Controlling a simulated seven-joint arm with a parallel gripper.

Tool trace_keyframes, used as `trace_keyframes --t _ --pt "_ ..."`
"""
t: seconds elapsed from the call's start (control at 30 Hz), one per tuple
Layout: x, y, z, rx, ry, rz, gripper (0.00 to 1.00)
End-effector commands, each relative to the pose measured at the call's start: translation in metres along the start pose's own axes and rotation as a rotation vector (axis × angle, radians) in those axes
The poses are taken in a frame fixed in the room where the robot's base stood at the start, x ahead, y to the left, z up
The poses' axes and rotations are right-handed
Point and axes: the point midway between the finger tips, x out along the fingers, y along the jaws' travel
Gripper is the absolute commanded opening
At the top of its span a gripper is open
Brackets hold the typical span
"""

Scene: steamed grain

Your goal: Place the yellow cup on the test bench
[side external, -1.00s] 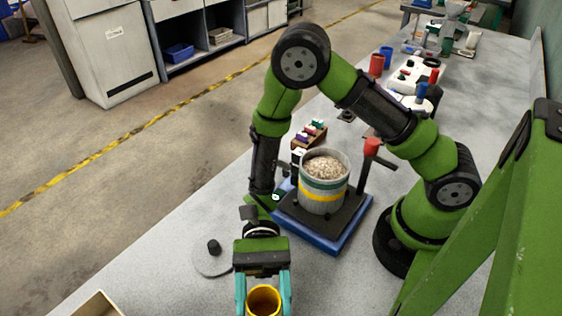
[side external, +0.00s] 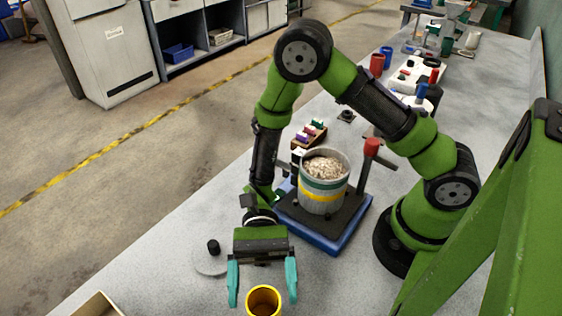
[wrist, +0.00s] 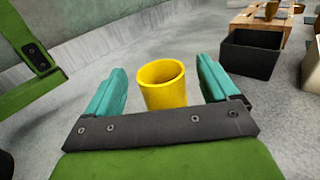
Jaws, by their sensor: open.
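The yellow cup (side external: 263,301) stands upright at the bottom of the side external view, cut off by the frame edge. In the wrist view the yellow cup (wrist: 163,86) appears upright on the grey bench (wrist: 215,120). My gripper (side external: 262,282) is open, its two teal fingers spread apart with a gap on each side of the cup. In the wrist view my gripper (wrist: 160,92) shows its fingers left and right of the cup, touching neither side. The cup's base is partly hidden behind the gripper body in the wrist view.
A pot of grain (side external: 323,182) stands on a blue-based scale (side external: 318,235) behind my gripper. A round grey lid (side external: 211,260) lies to the left. A dark open box (wrist: 250,54) and a wooden rack (wrist: 270,22) are at the wrist view's upper right.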

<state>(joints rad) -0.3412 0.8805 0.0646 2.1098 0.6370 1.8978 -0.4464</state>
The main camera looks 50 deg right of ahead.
Motion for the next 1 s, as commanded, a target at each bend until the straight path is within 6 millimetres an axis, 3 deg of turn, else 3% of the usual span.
trace_keyframes --t 0.2,0.4,0.6,1.0 --pt "-0.051 -0.001 0.000 -0.001 0.001 -0.008 0.87" --pt "-0.084 0.000 0.000 0.000 0.000 -0.003 0.87" --pt "-0.096 0.000 0.000 0.001 0.000 0.000 0.87" --pt "-0.099 0.001 0.005 -0.020 0.028 0.007 0.87"
